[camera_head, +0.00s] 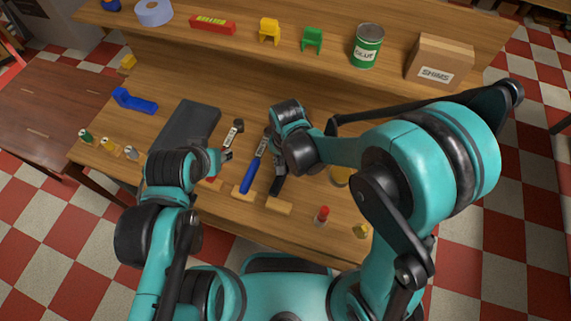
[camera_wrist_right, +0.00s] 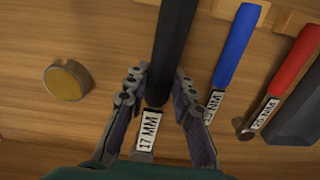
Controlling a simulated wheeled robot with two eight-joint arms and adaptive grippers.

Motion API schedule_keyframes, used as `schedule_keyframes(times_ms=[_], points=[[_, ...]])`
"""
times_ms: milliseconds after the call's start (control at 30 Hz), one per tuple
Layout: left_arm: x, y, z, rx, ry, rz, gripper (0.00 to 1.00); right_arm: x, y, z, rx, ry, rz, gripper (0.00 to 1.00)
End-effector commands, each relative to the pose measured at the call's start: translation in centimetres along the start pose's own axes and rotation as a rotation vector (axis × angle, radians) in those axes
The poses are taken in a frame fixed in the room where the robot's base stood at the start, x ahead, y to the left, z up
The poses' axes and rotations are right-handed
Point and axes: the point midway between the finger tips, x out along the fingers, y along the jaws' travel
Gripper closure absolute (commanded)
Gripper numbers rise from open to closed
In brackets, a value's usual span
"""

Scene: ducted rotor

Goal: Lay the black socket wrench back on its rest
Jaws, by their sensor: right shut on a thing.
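The black socket wrench (camera_wrist_right: 174,38), tagged 17 MM, runs between the fingers of my right gripper (camera_wrist_right: 157,98), which is shut on it. In the head view, my right gripper (camera_head: 281,165) hides most of it; the lower end of its black handle (camera_head: 276,187) points at a wooden rest block (camera_head: 279,206). I cannot tell whether the handle touches the block. The blue wrench (camera_head: 250,177) lies beside it, its handle end at another rest block (camera_head: 242,193). The red wrench (camera_wrist_right: 290,65) lies further along. My left gripper (camera_head: 222,158) is near the red wrench; its opening is unclear.
A dark slab (camera_head: 188,125) lies left of the wrenches. A round yellow-topped piece (camera_wrist_right: 66,80) is on the other side. A shelf behind holds a glue can (camera_head: 367,46) and a shims box (camera_head: 440,60).

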Motion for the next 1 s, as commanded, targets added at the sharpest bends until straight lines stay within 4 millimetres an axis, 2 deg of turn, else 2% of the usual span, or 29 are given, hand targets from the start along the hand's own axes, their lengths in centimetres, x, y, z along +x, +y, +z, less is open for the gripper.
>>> schedule_keyframes(times_ms=[600, 1000], points=[[4.2, 0.0, 3.0, 0.000, 0.000, 0.000, 0.60, 5.5, 0.1, 0.0, 0.000, 0.001, 0.000, 1.00], [4.3, 0.0, 3.1, 0.000, 0.000, 0.000, 0.60, 5.8, 0.1, 0.0, 0.000, 0.001, 0.000, 1.00]])
